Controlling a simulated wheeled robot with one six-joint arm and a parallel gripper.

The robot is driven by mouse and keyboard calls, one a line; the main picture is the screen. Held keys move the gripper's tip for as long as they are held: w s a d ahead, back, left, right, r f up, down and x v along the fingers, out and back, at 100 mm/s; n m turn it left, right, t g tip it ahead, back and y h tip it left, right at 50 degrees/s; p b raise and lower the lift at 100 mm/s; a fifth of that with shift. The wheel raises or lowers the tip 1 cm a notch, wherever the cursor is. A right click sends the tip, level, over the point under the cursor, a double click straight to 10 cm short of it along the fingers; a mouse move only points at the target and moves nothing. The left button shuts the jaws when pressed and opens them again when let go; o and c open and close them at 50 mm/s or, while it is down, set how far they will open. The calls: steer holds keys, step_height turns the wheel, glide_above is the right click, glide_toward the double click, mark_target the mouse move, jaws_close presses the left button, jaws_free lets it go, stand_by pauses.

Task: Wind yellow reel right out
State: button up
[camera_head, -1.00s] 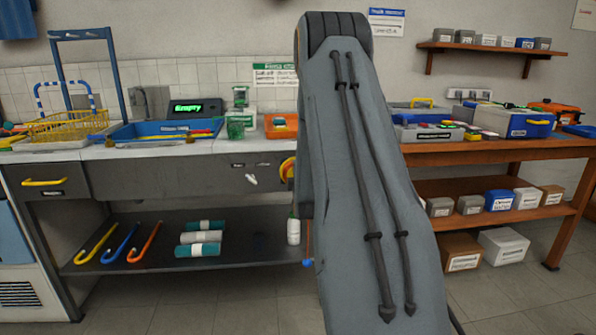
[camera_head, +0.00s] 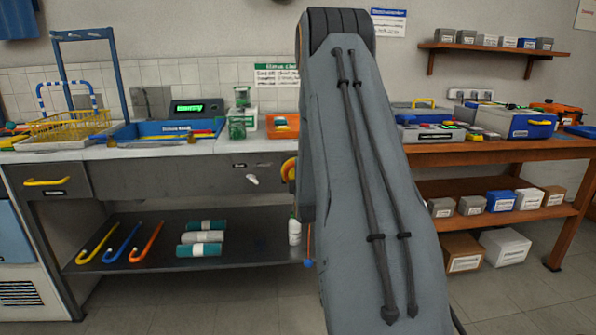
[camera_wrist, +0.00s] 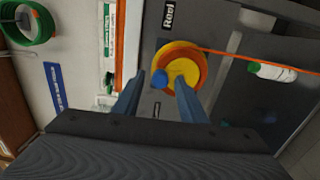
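The yellow reel (camera_wrist: 186,68) with an orange rim is mounted on a grey panel in the wrist view, near a "Reel" label (camera_wrist: 168,16). A blue knob (camera_wrist: 159,79) sits on the reel's left side. An orange cord (camera_wrist: 255,54) runs from the reel to the right. My gripper (camera_wrist: 160,77) is open, its two blue-grey fingers apart, with the knob showing between the fingertips; contact cannot be told. In the head view only the reel's left edge (camera_head: 289,169) shows beside my arm, which hides the rest and my gripper.
A white bottle (camera_head: 294,231) stands on the lower shelf, left of my arm. The sink bench (camera_head: 130,152) is at left and a wooden table (camera_head: 490,153) with boxes at right. Open floor lies in front of both.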

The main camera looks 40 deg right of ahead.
steer(key=v, duration=0.6)
steer(key=shift+s, duration=0.15)
